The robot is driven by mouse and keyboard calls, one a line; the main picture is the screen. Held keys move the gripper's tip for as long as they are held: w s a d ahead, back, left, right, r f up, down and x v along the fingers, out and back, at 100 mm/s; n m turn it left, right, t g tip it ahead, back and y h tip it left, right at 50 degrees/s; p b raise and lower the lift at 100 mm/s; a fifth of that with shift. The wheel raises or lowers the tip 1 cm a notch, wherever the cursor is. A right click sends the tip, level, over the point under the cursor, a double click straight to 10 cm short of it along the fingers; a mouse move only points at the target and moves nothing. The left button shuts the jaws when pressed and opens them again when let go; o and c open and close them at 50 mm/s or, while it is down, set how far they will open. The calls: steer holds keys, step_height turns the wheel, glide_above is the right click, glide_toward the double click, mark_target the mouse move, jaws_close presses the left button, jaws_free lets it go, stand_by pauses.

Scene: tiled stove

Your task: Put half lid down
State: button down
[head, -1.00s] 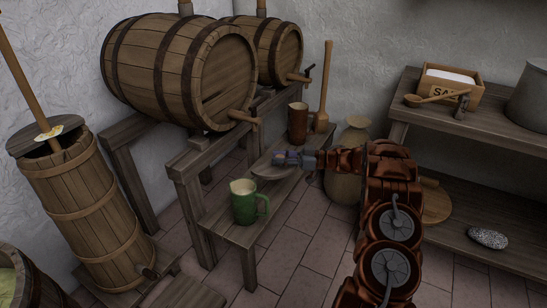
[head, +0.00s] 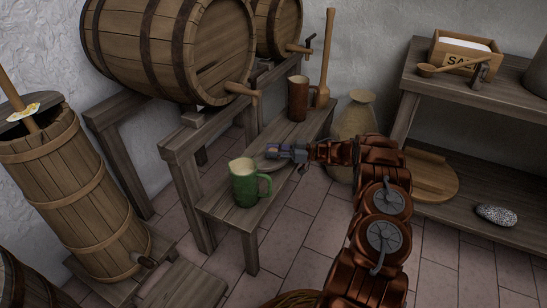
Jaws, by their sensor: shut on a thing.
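My gripper (head: 273,152) is shut on a thin, pale grey-brown piece, which I take to be the half lid (head: 265,164). The piece shows just below the fingers, over the low wooden bench (head: 238,217), behind the green mug (head: 245,186). The mug and the gripper hide much of it. I cannot tell whether it touches the bench. The butter churn (head: 76,196) stands at the left, with a dark lid part (head: 14,130) and a wooden stick at its top.
A brown mug (head: 298,100) stands at the bench's far end, near a wooden paddle (head: 326,60). A clay jar (head: 355,118) stands beyond my arm. Barrels (head: 170,45) rest on a stand behind. Shelves fill the right.

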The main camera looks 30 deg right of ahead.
steer(key=shift+f, duration=1)
steer(key=shift+f, duration=0.15)
steer(key=c, duration=0.8)
jaws_free()
steer(key=shift+s+d+r, duration=0.15)
steer(key=shift+d+r, duration=0.05)
steer(key=shift+p+v, duration=1.05)
steer(key=shift+v, duration=2.4)
steer(key=shift+f, duration=0.1)
